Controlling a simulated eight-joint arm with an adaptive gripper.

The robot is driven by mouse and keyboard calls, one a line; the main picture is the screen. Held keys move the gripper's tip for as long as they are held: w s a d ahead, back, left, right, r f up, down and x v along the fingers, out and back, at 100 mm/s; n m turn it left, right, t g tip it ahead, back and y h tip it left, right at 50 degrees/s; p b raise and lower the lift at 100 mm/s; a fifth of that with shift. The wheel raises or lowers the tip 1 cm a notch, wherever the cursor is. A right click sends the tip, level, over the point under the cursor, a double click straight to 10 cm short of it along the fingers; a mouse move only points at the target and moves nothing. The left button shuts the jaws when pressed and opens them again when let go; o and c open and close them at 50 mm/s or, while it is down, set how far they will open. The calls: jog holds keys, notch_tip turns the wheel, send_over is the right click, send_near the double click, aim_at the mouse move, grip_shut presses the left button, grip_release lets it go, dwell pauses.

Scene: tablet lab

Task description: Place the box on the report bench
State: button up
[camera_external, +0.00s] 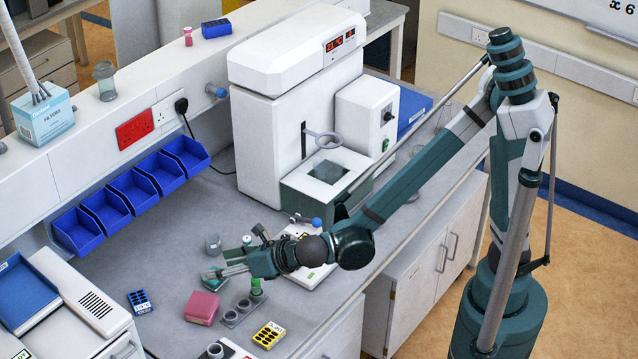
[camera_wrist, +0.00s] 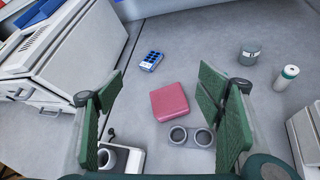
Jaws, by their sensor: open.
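A rounded pink box (camera_external: 202,307) lies flat on the grey bench (camera_external: 175,245) near its front left part. The pink box also shows in the wrist view (camera_wrist: 169,102), between and beyond my two green finger pads. My gripper (camera_external: 232,262) is open and empty above the bench, behind and to the right of the pink box. In the wrist view my gripper (camera_wrist: 160,110) has its pads wide apart, with nothing between them touching. A light blue filters box (camera_external: 45,115) stands on the raised shelf at the left. No label shows which surface is the report bench.
A twin cup holder (camera_wrist: 190,137) sits close by the pink box. A blue rack (camera_external: 139,301), a yellow rack (camera_external: 268,334) and a grey jar (camera_external: 213,244) stand around. A white machine (camera_external: 290,90) stands behind. Blue bins (camera_external: 133,190) line the wall.

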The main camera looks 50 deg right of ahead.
jog(key=w+f+m+g+h+p, duration=0.1)
jog(key=w+m, duration=0.2)
jog(key=m, duration=0.4)
notch_tip(320, 180, up, 2)
jog(key=n+g+y+p, duration=0.1)
jog(key=n+g+p, duration=1)
jog(key=n, duration=1.9)
send_over(205, 295)
jog(key=b, duration=0.1)
jog(key=g, duration=0.1)
notch_tip(205, 295, down, 11)
